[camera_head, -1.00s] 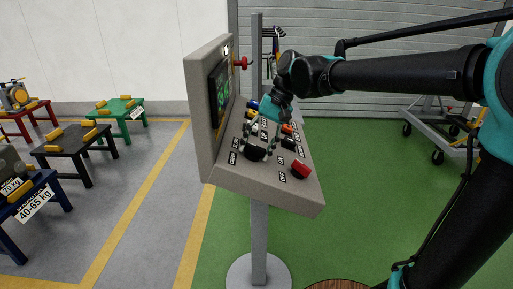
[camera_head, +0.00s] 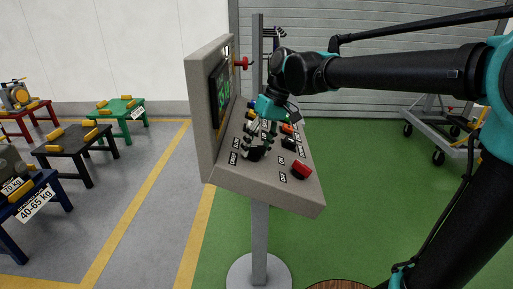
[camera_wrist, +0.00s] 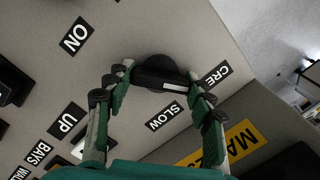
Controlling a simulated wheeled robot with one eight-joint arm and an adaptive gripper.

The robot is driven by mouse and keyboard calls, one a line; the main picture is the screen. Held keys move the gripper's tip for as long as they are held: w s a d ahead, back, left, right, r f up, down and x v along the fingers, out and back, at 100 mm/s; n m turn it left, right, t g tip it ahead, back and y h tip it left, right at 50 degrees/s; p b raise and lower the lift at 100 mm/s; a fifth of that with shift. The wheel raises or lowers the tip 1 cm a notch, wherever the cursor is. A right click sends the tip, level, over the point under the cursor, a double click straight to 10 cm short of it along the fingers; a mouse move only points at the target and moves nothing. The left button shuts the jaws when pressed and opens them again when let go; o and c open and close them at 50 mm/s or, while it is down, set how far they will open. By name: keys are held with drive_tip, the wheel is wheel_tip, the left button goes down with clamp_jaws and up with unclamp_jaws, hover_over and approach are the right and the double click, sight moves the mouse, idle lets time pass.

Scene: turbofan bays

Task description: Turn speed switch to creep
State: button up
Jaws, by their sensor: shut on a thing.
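The speed switch is a black rotary knob (camera_wrist: 160,70) on the sloped grey panel. In the wrist view the labels SLOW (camera_wrist: 163,116) and CRE, its end hidden (camera_wrist: 216,75), lie beside it. The knob's raised bar lies across the picture, its right end toward CRE. My gripper (camera_wrist: 158,80) is shut on the knob, one fingertip at each end of the bar. In the head view the knob (camera_head: 252,155) is at the near left of the panel, partly covered by my gripper (camera_head: 258,146) reaching down from above.
The console panel (camera_head: 245,181) carries a red button (camera_head: 301,169), a black control (camera_head: 288,143) and several coloured controls farther back. An upright screen (camera_head: 220,93) stands close at the left. A yellow label (camera_wrist: 235,140) is near my right finger.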

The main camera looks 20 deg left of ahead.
idle(0.4)
drive_tip(key=o, duration=1.2)
drive_tip(key=shift+c, duration=0.2)
drive_tip(key=v, duration=1.2)
drive_tip(key=shift+f, duration=0.1)
